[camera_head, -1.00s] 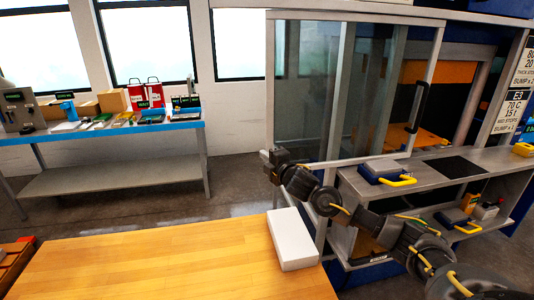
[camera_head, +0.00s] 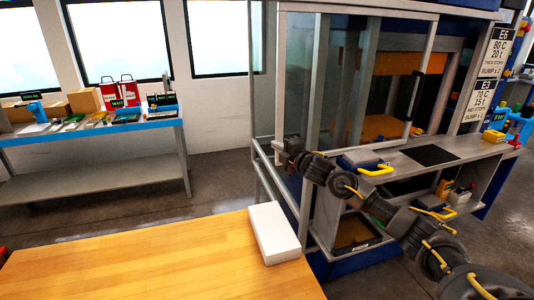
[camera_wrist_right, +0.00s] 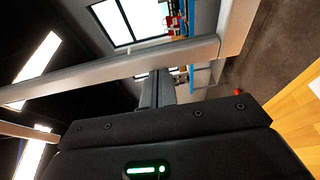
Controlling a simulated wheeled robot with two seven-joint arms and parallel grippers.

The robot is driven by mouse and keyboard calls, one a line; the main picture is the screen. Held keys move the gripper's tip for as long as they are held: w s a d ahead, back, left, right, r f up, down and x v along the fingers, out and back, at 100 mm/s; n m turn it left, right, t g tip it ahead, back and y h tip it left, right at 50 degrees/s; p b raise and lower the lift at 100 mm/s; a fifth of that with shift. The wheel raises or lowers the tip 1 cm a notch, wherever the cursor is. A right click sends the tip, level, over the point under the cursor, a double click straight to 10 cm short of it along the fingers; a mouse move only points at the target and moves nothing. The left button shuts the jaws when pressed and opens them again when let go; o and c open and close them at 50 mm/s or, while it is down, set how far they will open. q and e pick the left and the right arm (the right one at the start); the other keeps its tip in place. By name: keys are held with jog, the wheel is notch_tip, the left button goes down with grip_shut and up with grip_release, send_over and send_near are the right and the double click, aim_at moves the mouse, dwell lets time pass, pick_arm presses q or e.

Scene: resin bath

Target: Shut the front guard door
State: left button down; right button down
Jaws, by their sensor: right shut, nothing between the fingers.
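The front guard door (camera_head: 345,75) is a glass panel in a grey frame with a black upright handle (camera_head: 415,97) near its right edge. It stands partly open, with a gap to the right of the handle through which the machine's inside shows. My right gripper (camera_head: 288,152) is shut and empty at the door's lower left edge post. In the right wrist view the fingers (camera_wrist_right: 158,88) are beside a long grey frame bar (camera_wrist_right: 120,72); whether they touch it is unclear. My left gripper is not in view.
A grey ledge (camera_head: 470,147) with a blue case (camera_head: 358,159) runs below the door opening. A wooden table (camera_head: 150,265) with a white box (camera_head: 274,232) stands in front. A blue-edged bench (camera_head: 95,130) with goods stands at the left.

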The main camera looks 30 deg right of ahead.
aim_at(318, 138)
jog(key=s+d+b, duration=0.1)
jog(key=d, duration=0.4)
jog(key=s+d+b, duration=0.1)
jog(key=d, duration=0.4)
jog(key=s+d+b, duration=0.1)
jog(key=d, duration=0.5)
jog(key=shift+d, duration=0.5)
jog(key=shift+s, duration=0.1)
